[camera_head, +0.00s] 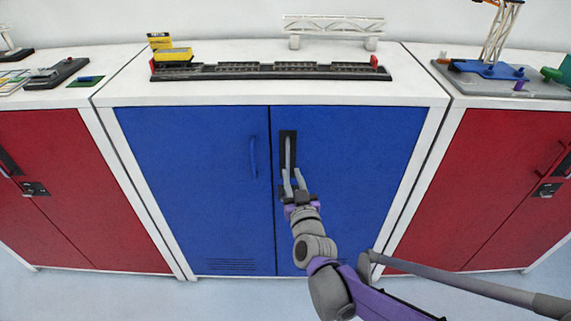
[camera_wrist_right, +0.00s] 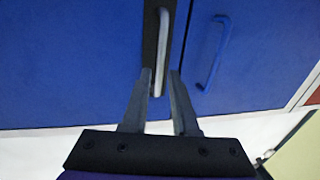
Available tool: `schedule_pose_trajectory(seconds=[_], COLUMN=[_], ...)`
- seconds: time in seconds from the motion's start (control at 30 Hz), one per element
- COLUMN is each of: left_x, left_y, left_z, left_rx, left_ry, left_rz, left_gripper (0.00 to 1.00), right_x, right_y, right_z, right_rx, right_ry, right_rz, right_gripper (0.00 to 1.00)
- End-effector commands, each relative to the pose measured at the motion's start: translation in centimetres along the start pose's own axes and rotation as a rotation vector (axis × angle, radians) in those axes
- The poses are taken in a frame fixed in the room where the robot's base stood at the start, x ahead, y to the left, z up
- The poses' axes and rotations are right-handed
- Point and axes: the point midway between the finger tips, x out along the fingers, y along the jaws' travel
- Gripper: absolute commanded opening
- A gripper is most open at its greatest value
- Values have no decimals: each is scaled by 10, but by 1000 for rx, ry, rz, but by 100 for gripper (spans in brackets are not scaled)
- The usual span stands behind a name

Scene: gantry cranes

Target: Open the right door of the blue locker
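The blue locker (camera_head: 190,185) stands centre in the head view with both doors closed. Its right door (camera_head: 365,165) has a black plate with an upright grey handle (camera_head: 288,150) near the middle seam. The left door (camera_head: 195,150) has a slim blue handle (camera_head: 253,157). My right gripper (camera_head: 293,177) is open at the lower part of the grey handle. In the right wrist view its two fingers (camera_wrist_right: 160,73) lie on either side of one end of the grey handle (camera_wrist_right: 163,40), with a gap on the right. Contact cannot be told. My left gripper is out of view.
Red lockers stand at left (camera_head: 50,195) and right (camera_head: 480,190). The blue locker's white top carries a dark rail track (camera_head: 270,71), yellow blocks (camera_head: 172,54) and a white gantry model (camera_head: 333,27). The pale floor (camera_head: 230,300) in front looks clear.

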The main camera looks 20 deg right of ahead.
Motion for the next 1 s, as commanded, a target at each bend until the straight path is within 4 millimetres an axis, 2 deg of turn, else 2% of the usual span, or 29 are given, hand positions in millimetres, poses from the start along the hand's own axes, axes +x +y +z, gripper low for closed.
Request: schedule_pose_trajectory(seconds=[0.1,0.3,0.43,0.7,0.87,1.0], left_x=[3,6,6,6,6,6], left_y=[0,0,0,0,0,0], left_z=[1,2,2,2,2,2], left_rx=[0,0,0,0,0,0], left_ry=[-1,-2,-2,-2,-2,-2], left_rz=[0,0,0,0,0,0], left_gripper=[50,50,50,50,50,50], right_x=[24,49,57,58,58,57], right_y=[0,0,0,0,0,0], right_z=[1,1,1,0,0,0], right_rx=[0,0,0,0,0,0], right_ry=[-1,-1,-1,-1,-1,-1], right_rz=[0,0,-1,-1,-1,-1], right_gripper=[27,27,27,27,0,0])
